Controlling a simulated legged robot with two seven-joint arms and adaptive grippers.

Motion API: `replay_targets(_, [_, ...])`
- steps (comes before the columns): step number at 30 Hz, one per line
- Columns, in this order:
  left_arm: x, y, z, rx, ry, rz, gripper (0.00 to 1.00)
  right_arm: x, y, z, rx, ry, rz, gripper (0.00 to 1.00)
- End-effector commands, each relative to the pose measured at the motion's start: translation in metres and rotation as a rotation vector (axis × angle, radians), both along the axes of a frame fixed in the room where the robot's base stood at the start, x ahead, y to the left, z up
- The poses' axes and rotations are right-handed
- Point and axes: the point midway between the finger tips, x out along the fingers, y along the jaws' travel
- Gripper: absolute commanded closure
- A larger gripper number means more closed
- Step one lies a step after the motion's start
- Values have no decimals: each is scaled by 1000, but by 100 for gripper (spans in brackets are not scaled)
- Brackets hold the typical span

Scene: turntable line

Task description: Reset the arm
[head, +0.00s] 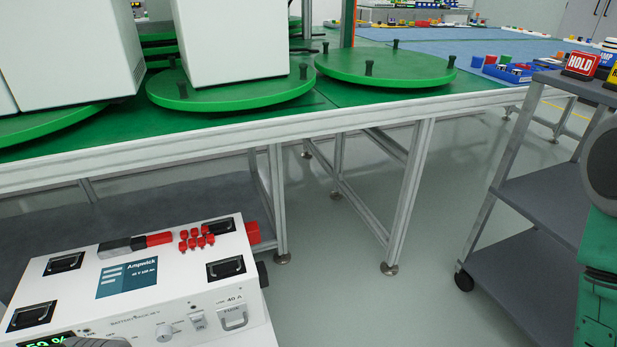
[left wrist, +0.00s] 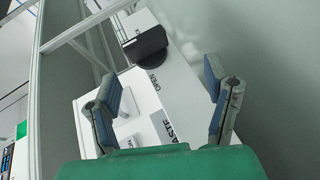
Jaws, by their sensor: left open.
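My left gripper (left wrist: 160,82) shows in the left wrist view with its two blue-grey fingers wide apart and nothing between them. Beyond the fingers is a white box-like surface (left wrist: 178,92) with the words "OPEN" and "ASTE" partly readable and a black part (left wrist: 146,44) at its far end. I cannot tell whether the fingers touch it. In the head view, a green and dark grey part of my right arm stands at the right edge, and its gripper is out of frame.
A white Ampwick battery unit (head: 190,275) with red connectors sits at lower left. A green-topped table (head: 330,112) carries green turntables (head: 385,68) and white housings (head: 232,40). A grey cart (head: 535,190) with a red HOLD sign (head: 580,64) stands right. Open floor (head: 350,290) lies between.

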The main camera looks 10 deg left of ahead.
Motion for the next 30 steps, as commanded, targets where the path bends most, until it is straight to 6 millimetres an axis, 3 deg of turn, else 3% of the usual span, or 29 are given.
replay_targets(1, [19, -14, 7, 66, 28, 5, 29, 0, 0, 0, 0, 0, 0, 55])
replay_targets(3, [32, -27, 13, 174, 80, -3, 29, 0, 0, 0, 0, 0, 0, 55])
replay_targets(9, [36, -53, 51, 487, 248, -122, 29, 0, 0, 0, 0, 0, 0, 55])
replay_targets(14, [5, -54, 103, 742, 399, -304, 29, 0, 0, 0, 0, 0, 0, 55])
replay_targets(21, [-59, -31, 178, 991, 571, -556, 29, 0, 0, 0, 0, 0, 0, 55])
replay_targets(28, [-117, -5, 243, 1131, 705, -746, 29, 0, 0, 0, 0, 0, 0, 55])
replay_targets(30, [-117, -5, 260, 1130, 704, -748, 29, -1, 0, 19, 0, 2, 0, 55])
